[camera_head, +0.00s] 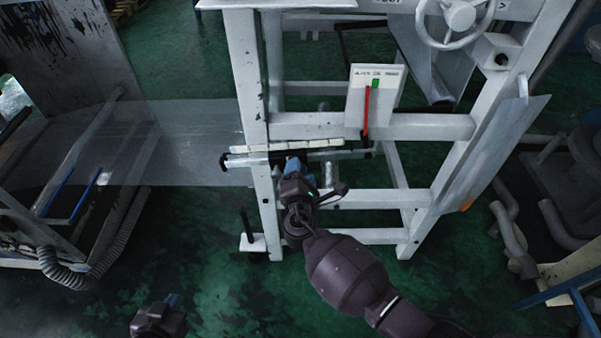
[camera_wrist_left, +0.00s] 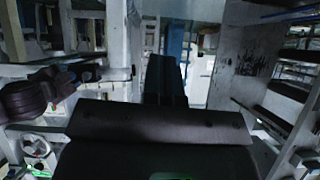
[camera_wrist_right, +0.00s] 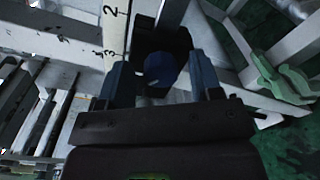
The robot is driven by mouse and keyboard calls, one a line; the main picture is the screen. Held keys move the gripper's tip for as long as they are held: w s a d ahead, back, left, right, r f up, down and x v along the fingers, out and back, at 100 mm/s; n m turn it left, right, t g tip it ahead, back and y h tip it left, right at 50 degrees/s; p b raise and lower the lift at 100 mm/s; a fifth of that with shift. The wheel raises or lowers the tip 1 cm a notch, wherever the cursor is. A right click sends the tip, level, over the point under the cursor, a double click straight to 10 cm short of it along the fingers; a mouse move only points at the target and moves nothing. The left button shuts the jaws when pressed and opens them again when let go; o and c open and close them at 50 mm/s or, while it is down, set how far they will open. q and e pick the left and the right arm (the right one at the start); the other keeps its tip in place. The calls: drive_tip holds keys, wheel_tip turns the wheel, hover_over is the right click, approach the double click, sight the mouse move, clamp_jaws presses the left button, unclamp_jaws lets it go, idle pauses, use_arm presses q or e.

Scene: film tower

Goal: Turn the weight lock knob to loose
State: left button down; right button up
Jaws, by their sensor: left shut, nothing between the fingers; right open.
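The weight lock knob (camera_wrist_right: 160,68) is round and dark blue on a black block, the weight, in the right wrist view. My right gripper (camera_wrist_right: 161,75) is open, with one blue finger on each side of the knob; I cannot tell whether they touch it. In the head view my right gripper (camera_head: 292,168) is at the white scale beam (camera_head: 305,144) and hides the knob. The knob's lock state cannot be read. My left gripper (camera_head: 170,301) is low at the bottom of the head view, shut and empty; its closed fingers show in the left wrist view (camera_wrist_left: 166,75).
A white frame (camera_head: 250,70) carries the beam, with a panel (camera_head: 375,90) bearing a red pointer and green mark. A handwheel (camera_head: 459,14) is at upper right. A clear sheet (camera_head: 200,135) spans left. Green floor (camera_head: 225,295) is open in front.

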drive_tip(key=s, duration=1)
drive_tip(key=shift+s+r, duration=0.2)
drive_tip(key=shift+s, duration=0.2)
drive_tip(key=s+d+f+m+g+y, duration=0.1)
drive_tip(key=s+d+f+m+g, duration=0.1)
drive_tip(key=d+m, duration=0.55)
drive_tip(key=s+d+f+m+g+y, duration=0.15)
drive_tip(key=d+m, duration=0.35)
drive_tip(key=m, duration=0.6)
drive_tip(key=s+d+f+m+g+h, duration=0.1)
drive_tip(key=s+d+f+m, duration=0.1)
drive_tip(key=s+d, duration=0.5)
drive_tip(key=s+d+f+m+g+h, duration=0.1)
drive_tip(key=s+d+f+m+g, duration=0.1)
drive_tip(key=s+d, duration=0.6)
drive_tip(key=shift+s+f+m+h, duration=0.4)
drive_tip(key=shift+f+m, duration=0.25)
drive_tip(key=shift+f, duration=0.1)
